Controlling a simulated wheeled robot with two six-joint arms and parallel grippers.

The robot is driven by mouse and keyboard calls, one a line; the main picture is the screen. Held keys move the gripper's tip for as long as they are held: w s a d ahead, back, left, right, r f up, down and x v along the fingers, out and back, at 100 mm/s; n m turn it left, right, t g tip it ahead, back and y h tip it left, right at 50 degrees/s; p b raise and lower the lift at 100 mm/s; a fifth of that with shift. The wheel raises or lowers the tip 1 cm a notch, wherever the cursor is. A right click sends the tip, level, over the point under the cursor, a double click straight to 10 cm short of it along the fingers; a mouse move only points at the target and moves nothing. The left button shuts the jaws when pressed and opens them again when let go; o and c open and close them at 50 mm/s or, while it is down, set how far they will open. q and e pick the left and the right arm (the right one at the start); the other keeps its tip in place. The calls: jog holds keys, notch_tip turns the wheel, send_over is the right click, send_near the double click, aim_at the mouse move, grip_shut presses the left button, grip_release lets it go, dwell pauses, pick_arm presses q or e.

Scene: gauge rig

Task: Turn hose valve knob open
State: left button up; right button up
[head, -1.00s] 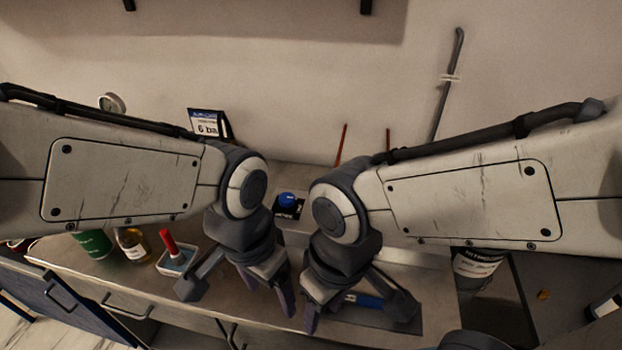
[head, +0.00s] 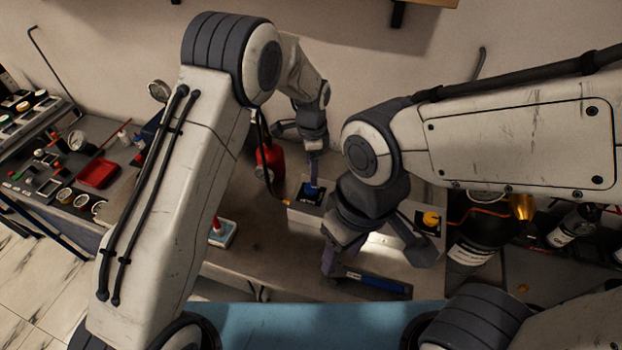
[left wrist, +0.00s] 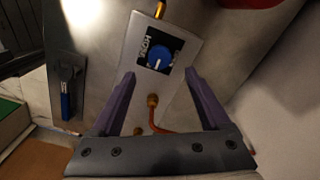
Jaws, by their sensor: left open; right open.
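The blue knob (head: 311,190) sits on a black labelled plate on a grey box. It also shows in the left wrist view (left wrist: 158,58), with a white pointer mark; the label text is too small to read surely. My left gripper (head: 299,150) is above the box, and its open fingers (left wrist: 160,76) stand either side of the view just short of the knob, apart from it. A brass fitting (left wrist: 160,9) and an orange-brown pipe (left wrist: 165,129) are at the box's ends. My right gripper (head: 375,260) is open and empty, nearer the front edge.
A blue-handled tool (head: 376,285) lies on the counter under my right gripper. A yellow knob (head: 431,218) stands to the right. A red container (head: 270,166) stands left of the box. Dark bottles (head: 480,238) crowd the right; a red tray (head: 97,173) is far left.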

aim_at(311, 189)
pick_arm(q)
notch_tip(311, 189, down, 6)
jog(key=shift+r+p, duration=0.1)
jog(key=shift+p, duration=0.9)
jog(key=shift+f, duration=0.7)
grip_shut()
